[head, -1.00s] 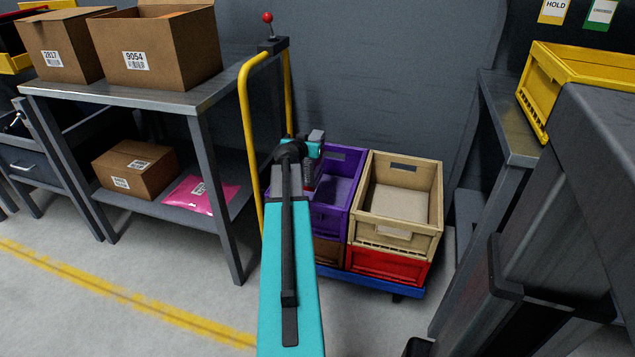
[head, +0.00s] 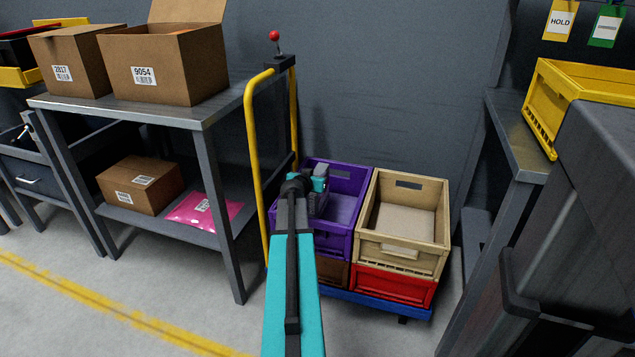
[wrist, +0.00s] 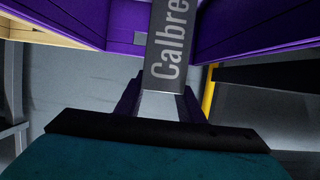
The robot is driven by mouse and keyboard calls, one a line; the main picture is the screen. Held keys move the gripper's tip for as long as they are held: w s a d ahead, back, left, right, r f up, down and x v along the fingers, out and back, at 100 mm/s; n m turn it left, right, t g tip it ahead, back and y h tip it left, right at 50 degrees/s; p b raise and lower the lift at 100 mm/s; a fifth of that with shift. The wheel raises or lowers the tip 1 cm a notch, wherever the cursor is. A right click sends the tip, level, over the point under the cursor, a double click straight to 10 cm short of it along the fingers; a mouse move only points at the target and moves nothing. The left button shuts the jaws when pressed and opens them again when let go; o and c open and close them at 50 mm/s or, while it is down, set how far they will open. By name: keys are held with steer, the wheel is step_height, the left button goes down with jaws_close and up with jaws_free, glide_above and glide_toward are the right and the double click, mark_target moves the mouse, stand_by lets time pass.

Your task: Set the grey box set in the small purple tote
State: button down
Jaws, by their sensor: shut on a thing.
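The purple tote (head: 348,172) stands at the back left of the stack in the head view. Its wall (wrist: 245,25) also shows across the top of the wrist view. My gripper (head: 316,190) is over the tote's left part, and my arm covers some of its front. My gripper (wrist: 160,106) is shut on the grey box set (head: 321,171), a slim dark grey box with pale lettering (wrist: 170,48) in the wrist view. The box overlaps the tote's opening in the head view. I cannot tell how far below the rim it reaches.
A brown crate (head: 333,272) is under the purple tote. A yellow handle (head: 254,160) rises close on the left. A grey shelf table (head: 205,112) stands further left.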

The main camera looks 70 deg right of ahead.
steer(key=shift+f, duration=1.1)
steer(key=shift+f+b, duration=0.1)
steer(key=shift+b, duration=0.3)
steer(key=c, duration=1.2)
jaws_free()
steer(key=shift+a, duration=0.1)
steer(key=shift+p+v, duration=0.7)
steer(key=shift+v, duration=5.25)
